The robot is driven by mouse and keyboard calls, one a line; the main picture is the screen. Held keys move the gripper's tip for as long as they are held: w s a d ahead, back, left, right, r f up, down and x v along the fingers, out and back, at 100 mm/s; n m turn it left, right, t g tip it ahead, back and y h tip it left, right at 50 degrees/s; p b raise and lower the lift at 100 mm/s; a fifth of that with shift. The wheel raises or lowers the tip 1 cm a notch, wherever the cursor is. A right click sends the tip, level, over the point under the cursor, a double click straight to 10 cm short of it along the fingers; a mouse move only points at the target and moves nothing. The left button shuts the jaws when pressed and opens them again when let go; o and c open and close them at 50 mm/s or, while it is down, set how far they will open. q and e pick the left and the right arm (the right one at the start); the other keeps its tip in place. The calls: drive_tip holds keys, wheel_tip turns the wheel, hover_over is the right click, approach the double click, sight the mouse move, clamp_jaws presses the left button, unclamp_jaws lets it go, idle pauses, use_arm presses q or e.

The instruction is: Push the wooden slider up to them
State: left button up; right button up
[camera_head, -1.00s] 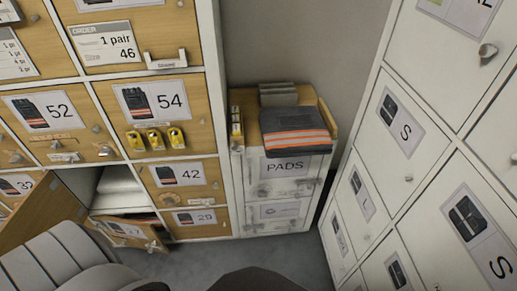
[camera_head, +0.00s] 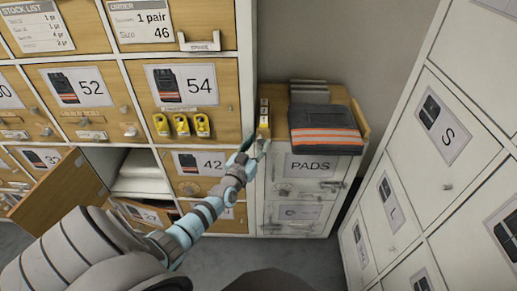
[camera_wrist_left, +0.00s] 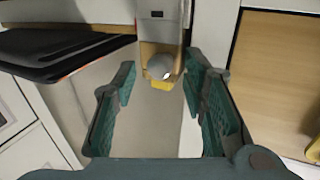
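A narrow channel (camera_head: 259,104) runs along the left edge of the PADS cabinet top. It holds a few small white-labelled pieces (camera_head: 264,108) and a yellow piece at its near end. In the left wrist view, a wooden part with a round grey knob (camera_wrist_left: 160,66) sits in this channel, with yellow (camera_wrist_left: 161,85) just below the knob; it looks like the wooden slider, but its full shape is hidden. My left gripper (camera_head: 256,146) is at the near end of the channel. Its fingers (camera_wrist_left: 158,95) are spread on both sides, apart from the knob. My right gripper is out of view.
A folded dark garment with orange stripes (camera_head: 325,130) lies right of the channel, before stacked grey pads (camera_head: 309,92). Wooden lockers (camera_head: 190,85) stand left, with yellow tags (camera_head: 181,125) and an open door (camera_head: 65,195). White lockers (camera_head: 450,130) stand right.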

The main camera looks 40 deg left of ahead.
use_arm(q)
drive_tip(key=shift+w+a+r, duration=0.1)
drive_tip(key=shift+w+a, duration=0.05)
drive_tip(key=shift+w, duration=0.5)
clamp_jaws()
drive_tip(key=w+d, duration=0.1)
drive_tip(key=d, duration=0.1)
drive_tip(key=w+d, duration=0.1)
drive_tip(key=shift+w+d, duration=0.35)
drive_tip(key=shift+w, duration=0.05)
unclamp_jaws()
